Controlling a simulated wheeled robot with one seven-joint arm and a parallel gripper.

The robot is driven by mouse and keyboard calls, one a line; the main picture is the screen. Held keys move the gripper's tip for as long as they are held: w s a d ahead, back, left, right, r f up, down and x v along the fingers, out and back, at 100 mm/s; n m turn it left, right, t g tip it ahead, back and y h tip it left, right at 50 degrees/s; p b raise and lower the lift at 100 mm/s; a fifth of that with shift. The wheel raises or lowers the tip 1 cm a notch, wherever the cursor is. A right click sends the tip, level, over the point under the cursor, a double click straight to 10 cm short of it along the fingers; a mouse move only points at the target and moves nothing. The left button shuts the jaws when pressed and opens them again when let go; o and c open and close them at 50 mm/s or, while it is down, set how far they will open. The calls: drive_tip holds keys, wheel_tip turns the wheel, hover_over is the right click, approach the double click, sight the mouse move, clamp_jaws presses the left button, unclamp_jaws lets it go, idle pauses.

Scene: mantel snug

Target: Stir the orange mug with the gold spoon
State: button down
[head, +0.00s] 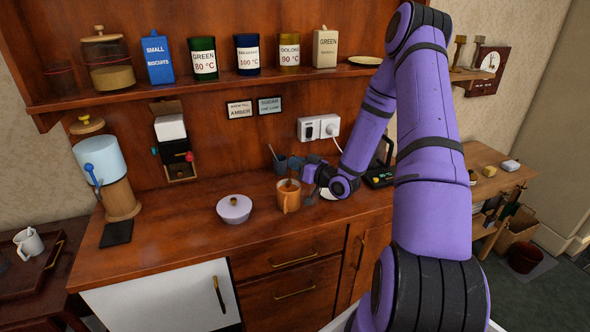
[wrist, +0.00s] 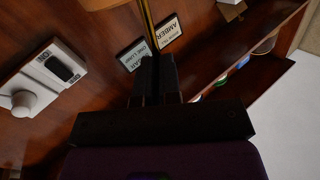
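The orange mug (head: 289,203) stands upright on the wooden counter. My gripper (head: 308,172) is just above and to the right of it. In the wrist view my gripper (wrist: 155,88) has its fingers close together on a thin gold-edged handle, which looks like the gold spoon (wrist: 147,24). The handle runs from the fingertips to the top of the picture. The spoon's bowl does not show there. In the head view the spoon is too small to make out clearly, and I cannot tell whether it is inside the mug.
A lilac lidded bowl (head: 234,210) stands left of the mug. A black device (head: 380,178) is right of my gripper. A wall socket (head: 319,128) is behind. The front counter is clear.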

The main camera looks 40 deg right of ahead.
drive_tip(key=shift+w+d+r, duration=0.1)
drive_tip(key=shift+d+r, duration=0.1)
drive_tip(key=shift+r, duration=0.85)
drive_tip(key=shift+d+r, duration=0.15)
drive_tip(key=shift+r, duration=0.85)
drive_tip(key=shift+r, duration=0.1)
drive_tip(key=shift+r, duration=2.4)
